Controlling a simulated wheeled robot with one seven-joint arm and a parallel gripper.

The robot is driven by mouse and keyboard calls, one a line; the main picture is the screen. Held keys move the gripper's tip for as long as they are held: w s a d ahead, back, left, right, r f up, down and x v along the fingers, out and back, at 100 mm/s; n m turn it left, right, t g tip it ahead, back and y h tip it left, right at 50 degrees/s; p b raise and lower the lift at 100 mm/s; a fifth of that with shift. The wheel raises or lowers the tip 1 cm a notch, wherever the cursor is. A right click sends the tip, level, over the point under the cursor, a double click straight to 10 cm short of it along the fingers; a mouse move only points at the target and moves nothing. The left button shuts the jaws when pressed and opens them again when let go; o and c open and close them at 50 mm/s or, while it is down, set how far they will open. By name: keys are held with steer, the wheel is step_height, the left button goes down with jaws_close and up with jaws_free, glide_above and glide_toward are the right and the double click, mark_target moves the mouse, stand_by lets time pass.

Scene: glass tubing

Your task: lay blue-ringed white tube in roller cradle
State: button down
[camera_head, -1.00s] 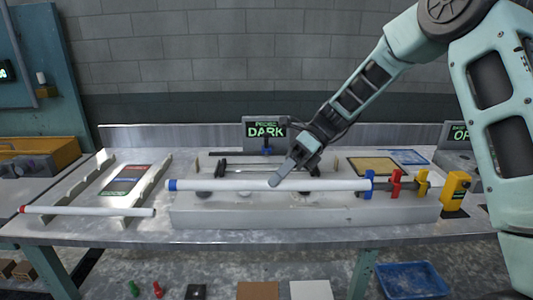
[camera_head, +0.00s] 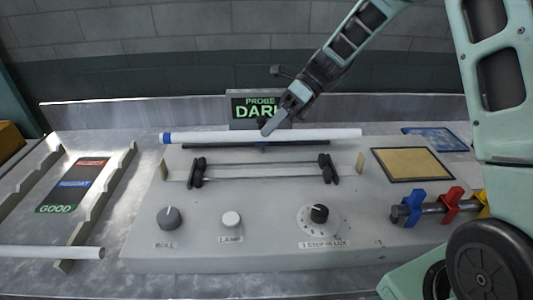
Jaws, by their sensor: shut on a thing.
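The blue-ringed white tube (camera_head: 220,137) is level across the picture, with its blue ring near the left end. My gripper (camera_head: 268,128) is shut on it, right of its middle. The tube shows behind the roller cradle (camera_head: 262,164), in front of the DARK display. The cradle has dark rollers at left and right, joined by thin rails, and no tube lies on it. The exact height of the tube above the bench unit cannot be told.
The grey console (camera_head: 265,255) carries several knobs in front of the cradle. A tan pad (camera_head: 411,163) lies right of it, and coloured clips (camera_head: 447,205) sit on a rod. Another white tube (camera_head: 50,252) is at left by a notched rack (camera_head: 100,205).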

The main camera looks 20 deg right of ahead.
steer(key=shift+s+f+p, duration=0.1)
steer(key=shift+f+p, duration=0.25)
steer(key=shift+f, duration=3.55)
steer(key=c, duration=1.2)
jaws_free()
steer(key=shift+c, duration=0.2)
